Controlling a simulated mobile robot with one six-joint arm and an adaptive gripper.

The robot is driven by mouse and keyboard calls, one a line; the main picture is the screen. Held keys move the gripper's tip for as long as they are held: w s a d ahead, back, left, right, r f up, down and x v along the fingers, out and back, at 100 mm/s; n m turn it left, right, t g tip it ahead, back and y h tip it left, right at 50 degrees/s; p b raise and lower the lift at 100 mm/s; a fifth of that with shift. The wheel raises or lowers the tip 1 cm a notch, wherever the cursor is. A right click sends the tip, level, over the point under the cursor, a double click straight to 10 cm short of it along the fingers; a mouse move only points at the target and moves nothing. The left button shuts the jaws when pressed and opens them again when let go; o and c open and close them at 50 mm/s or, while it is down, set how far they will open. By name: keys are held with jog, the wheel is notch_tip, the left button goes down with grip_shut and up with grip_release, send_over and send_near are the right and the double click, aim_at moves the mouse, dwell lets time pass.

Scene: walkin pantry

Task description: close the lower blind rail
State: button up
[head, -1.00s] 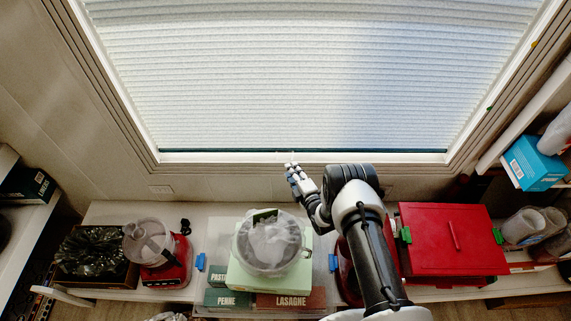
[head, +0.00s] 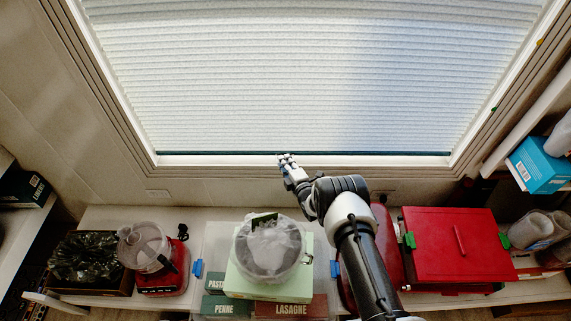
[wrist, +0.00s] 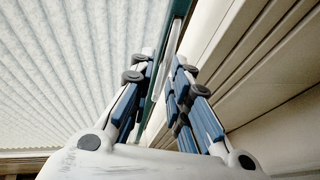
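The pleated white blind (head: 300,85) covers nearly the whole window. Its dark teal lower rail (head: 400,153) lies along the bottom, close above the pale sill. My gripper (head: 285,158) is at the rail, left of its middle, over the lower window frame. In the wrist view, the teal rail (wrist: 181,10) runs down toward the space between the fingers of my gripper (wrist: 164,60). The fingers stand apart with a gap. I cannot tell whether either finger touches the rail, and the fingers hide part of it.
Below the window, a shelf holds a food processor (head: 145,248), a pale green box (head: 240,285) with a clear bowl (head: 270,258), and a red box (head: 455,245). A blue box (head: 540,165) stands on the right shelf. The wall strip below the window is mostly clear.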

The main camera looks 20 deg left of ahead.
grip_shut()
dwell(0.3)
jog(key=shift+f, duration=1.35)
jog(key=shift+o, duration=1.2)
grip_release()
jog(key=shift+f, duration=0.1)
jog(key=shift+o, duration=0.3)
jog(key=v, duration=1.2)
